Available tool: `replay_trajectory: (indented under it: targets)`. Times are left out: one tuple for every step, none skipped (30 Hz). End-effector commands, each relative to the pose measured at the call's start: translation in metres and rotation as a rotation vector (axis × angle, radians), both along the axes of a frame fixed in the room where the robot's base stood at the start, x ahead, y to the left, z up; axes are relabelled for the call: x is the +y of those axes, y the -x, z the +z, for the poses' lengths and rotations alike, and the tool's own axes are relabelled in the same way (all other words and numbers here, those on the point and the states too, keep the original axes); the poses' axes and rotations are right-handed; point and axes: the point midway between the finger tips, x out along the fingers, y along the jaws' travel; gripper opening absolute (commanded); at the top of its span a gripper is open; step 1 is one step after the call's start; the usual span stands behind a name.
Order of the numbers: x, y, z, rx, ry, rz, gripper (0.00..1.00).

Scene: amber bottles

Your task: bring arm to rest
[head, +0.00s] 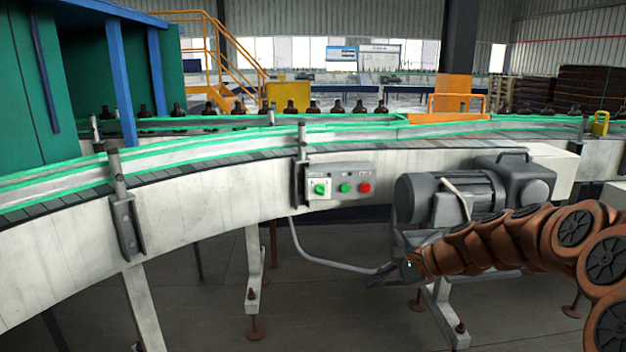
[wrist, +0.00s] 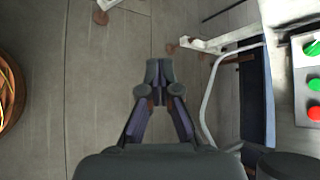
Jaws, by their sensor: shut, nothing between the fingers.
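My arm, brown and jointed, comes in from the right edge of the head view. My gripper (head: 392,275) is at its left end, in front of the conveyor's support legs and below the grey motor. In the wrist view my gripper (wrist: 159,72) points away over the floor. Its fingertips meet and nothing is between them.
A conveyor (head: 190,205) with green rails curves across the head view. Its control box (head: 340,187) has green and red knobs. A grey motor (head: 450,195) is close above my gripper. Amber bottles (head: 338,107) stand on the far line. Open floor (wrist: 90,110) lies below.

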Motion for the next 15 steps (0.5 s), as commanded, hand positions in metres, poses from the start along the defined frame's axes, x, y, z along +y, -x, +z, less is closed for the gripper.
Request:
replay_trajectory:
  targets:
    - [0.014, 0.021, 0.001, -0.014, 0.045, 0.070, 0.00]
    - [0.021, 0.033, 0.000, -0.019, 0.071, 0.109, 0.00]
    - [0.028, 0.048, -0.003, -0.028, 0.109, 0.162, 0.00]
    - [0.033, 0.060, -0.003, -0.036, 0.138, 0.202, 0.00]
    - [0.037, 0.072, -0.005, -0.043, 0.164, 0.240, 0.00]
    - [0.042, 0.088, -0.008, -0.048, 0.200, 0.294, 0.00]
    - [0.045, 0.100, -0.011, -0.052, 0.226, 0.332, 0.00]
    - [0.047, 0.112, -0.013, -0.059, 0.254, 0.371, 0.00]
    - [0.050, 0.128, -0.015, -0.066, 0.290, 0.423, 0.00]
    - [0.051, 0.140, -0.018, -0.068, 0.315, 0.461, 0.00]
    - [0.051, 0.153, -0.021, -0.070, 0.341, 0.500, 0.00]
    - [0.051, 0.169, -0.024, -0.074, 0.377, 0.549, 0.00]
    - [0.050, 0.180, -0.026, -0.077, 0.403, 0.586, 0.00]
    - [0.049, 0.192, -0.029, -0.079, 0.428, 0.623, 0.00]
    - [0.047, 0.207, -0.033, -0.079, 0.462, 0.671, 0.00]
